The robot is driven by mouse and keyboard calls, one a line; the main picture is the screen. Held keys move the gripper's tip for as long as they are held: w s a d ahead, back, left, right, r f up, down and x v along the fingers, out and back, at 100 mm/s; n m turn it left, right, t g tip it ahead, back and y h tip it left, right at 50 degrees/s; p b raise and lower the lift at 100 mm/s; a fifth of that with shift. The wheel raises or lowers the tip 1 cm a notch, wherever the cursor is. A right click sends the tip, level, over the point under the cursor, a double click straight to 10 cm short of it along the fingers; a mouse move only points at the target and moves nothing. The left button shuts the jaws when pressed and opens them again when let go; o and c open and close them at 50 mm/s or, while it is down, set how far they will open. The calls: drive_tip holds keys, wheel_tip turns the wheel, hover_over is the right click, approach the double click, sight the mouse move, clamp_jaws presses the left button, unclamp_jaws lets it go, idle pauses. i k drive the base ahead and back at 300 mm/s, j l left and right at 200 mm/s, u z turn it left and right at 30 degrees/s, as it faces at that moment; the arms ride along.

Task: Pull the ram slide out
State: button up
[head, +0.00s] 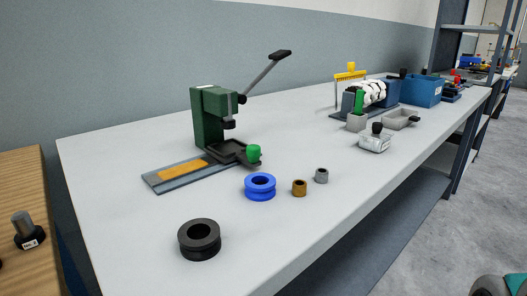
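A dark green lever press (208,118) stands on the grey table, toward the back left. Its black lever handle (280,55) points up and to the right. A short black ram hangs under the press head. At the press's foot is a dark, tray-like slide (226,152) with a green knob (253,152) at its right front. I cannot tell how far the slide is in or out, or which of these parts the ram slide is.
An orange-topped grey plate (180,172) lies left of the press. A blue ring (260,187), black ring (199,239), brown bush (299,188) and grey bush (321,176) stand in front. A blue bin (422,90) and other gear stand farther right. The table's front edge is clear.

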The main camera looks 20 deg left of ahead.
sight(229, 150)
drive_tip(key=u, duration=1.3)
